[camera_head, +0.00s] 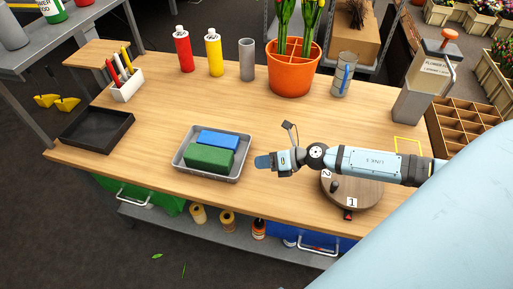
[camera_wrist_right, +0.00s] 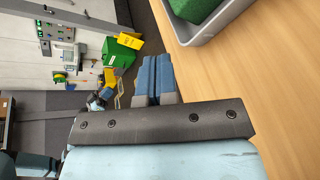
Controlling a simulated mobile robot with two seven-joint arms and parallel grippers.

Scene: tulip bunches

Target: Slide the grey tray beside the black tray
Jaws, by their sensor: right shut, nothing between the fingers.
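The grey tray (camera_head: 183,165) stands near the front middle of the wooden table in the head view, holding a green block (camera_head: 209,157) and a blue block (camera_head: 219,139). A corner of the grey tray (camera_wrist_right: 208,32) shows at the top of the right wrist view. The black tray (camera_head: 97,146) is empty, at the table's left end, with bare wood between the two trays. My right gripper (camera_head: 262,162) is shut and empty, just right of the grey tray and apart from it. Its blue fingers lie together in the right wrist view (camera_wrist_right: 155,80). My left gripper is not in view.
A white holder with pens (camera_head: 127,90) stands behind the black tray. Red (camera_head: 183,52) and yellow (camera_head: 214,53) bottles, a grey cylinder (camera_head: 247,60) and an orange pot (camera_head: 292,75) line the back. A round numbered turntable (camera_head: 352,193) lies under my right arm.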

